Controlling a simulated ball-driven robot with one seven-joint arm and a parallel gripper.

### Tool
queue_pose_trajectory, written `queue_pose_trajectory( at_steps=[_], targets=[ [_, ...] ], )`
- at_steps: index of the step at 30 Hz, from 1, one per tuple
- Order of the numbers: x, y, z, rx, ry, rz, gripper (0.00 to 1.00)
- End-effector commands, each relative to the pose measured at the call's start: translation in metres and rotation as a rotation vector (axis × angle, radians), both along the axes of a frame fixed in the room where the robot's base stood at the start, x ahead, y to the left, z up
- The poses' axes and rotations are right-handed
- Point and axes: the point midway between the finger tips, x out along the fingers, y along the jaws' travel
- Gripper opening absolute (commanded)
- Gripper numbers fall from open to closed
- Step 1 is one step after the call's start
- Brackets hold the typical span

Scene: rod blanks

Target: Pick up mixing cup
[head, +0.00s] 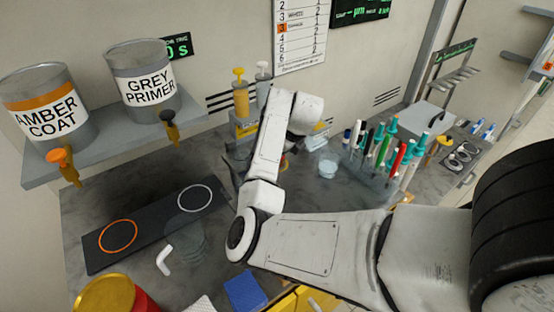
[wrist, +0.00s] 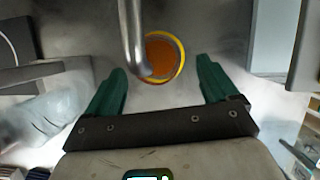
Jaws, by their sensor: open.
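In the wrist view a round cup (wrist: 164,58) with a yellow rim and orange inside, which looks like the mixing cup, lies between and just beyond the fingertips. A curved grey metal tube covers its left part. My gripper (wrist: 162,66) is open, with one green finger to each side of the cup and a gap on both sides. Nothing is held. In the head view only a small reddish-yellow bit (head: 284,163) shows beside my arm, perhaps this cup; my arm hides the rest and the fingers.
Two pump bottles, one amber (head: 240,98) and one grey (head: 262,85), stand behind my arm. A clear cup (head: 328,167) stands to its right, near a rack of coloured pens (head: 380,160). A dark mat (head: 150,222) with two rings lies at left under the paint cans.

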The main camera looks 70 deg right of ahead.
Motion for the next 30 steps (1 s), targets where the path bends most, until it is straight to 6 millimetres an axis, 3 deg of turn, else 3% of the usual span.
queue_pose_trajectory(
  at_steps=[6, 15, 30],
  targets=[
    [0.013, -0.003, -0.025, 0.001, 0.002, 0.001, 0.87],
    [0.015, -0.004, -0.029, -0.001, -0.001, 0.000, 0.87],
    [0.015, -0.004, -0.029, 0.000, 0.000, 0.001, 0.40]
  ],
)
